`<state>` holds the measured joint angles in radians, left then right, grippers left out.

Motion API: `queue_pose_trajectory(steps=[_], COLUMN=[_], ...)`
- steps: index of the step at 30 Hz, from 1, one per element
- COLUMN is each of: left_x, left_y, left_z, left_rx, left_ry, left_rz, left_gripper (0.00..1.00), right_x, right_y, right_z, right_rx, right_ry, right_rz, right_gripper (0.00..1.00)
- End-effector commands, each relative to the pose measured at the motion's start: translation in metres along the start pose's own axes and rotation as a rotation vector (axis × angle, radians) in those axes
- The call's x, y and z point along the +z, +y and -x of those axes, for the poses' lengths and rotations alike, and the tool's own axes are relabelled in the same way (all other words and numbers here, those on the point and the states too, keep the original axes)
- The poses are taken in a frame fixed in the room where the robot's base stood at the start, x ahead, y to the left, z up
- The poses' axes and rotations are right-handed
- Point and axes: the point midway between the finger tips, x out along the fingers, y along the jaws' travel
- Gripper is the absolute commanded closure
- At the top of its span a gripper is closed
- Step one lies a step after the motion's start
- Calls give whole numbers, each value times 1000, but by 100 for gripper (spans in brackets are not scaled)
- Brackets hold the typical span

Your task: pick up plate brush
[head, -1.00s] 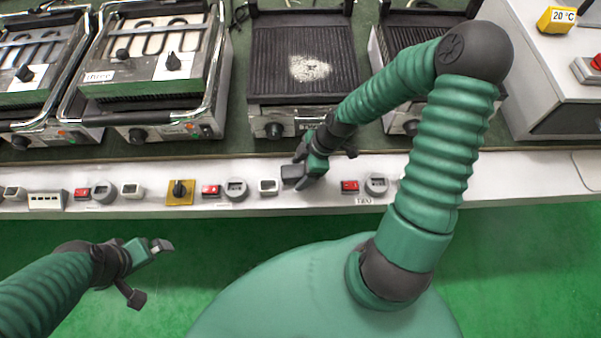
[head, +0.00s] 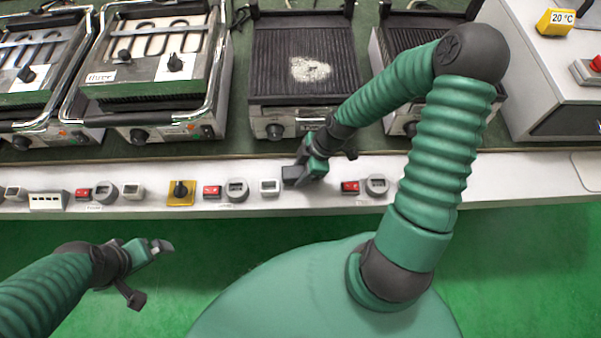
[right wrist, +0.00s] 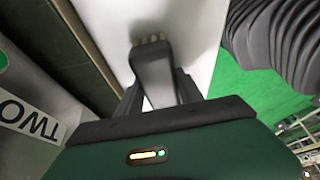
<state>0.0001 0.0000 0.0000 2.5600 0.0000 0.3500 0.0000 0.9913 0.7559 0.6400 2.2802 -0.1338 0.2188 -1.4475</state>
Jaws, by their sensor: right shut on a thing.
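My right gripper (head: 300,174) is over the white front ledge, below the middle grill. In the right wrist view it is shut on a dark grey brush (right wrist: 151,72) with short pale bristle tips at its far end. In the head view only a small dark part of the brush shows at the fingertips. I cannot tell whether the brush touches the ledge. My left gripper (head: 160,248) is empty over the green floor at the lower left, and its finger gap is too small to make out.
The white ledge (head: 330,199) carries red switches (head: 211,192), grey dials and a yellow knob plate (head: 180,193). Behind it stand several grills, the middle one (head: 305,95) with white residue. A grey control box (head: 555,85) is at the right.

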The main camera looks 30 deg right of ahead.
Motion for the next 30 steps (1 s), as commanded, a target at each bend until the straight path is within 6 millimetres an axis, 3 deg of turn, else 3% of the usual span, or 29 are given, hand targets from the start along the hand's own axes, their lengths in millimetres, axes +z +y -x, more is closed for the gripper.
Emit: queue_pose_trajectory(steps=[1, 6, 17, 26, 30], left_x=[0, 0, 1, -5, -6], left_y=[0, 0, 0, 0, 0], left_z=[0, 0, -4, 22, 26], left_rx=[0, 0, 0, 0, 0], left_ry=[0, 0, 0, 0, 0], left_rz=[0, 0, 0, 0, 0], left_gripper=[0, 0, 0, 0, 0], right_x=[0, 0, 0, -18, -12], right_y=[0, 0, 1, 0, -31], right_z=[0, 0, 3, 45, 45], right_rx=[0, 0, 2, 3, -2], right_ry=[0, 0, -1, -1, -1], right_rz=[0, -1, 1, -1, -2], right_gripper=[78, 100, 100, 100, 100])
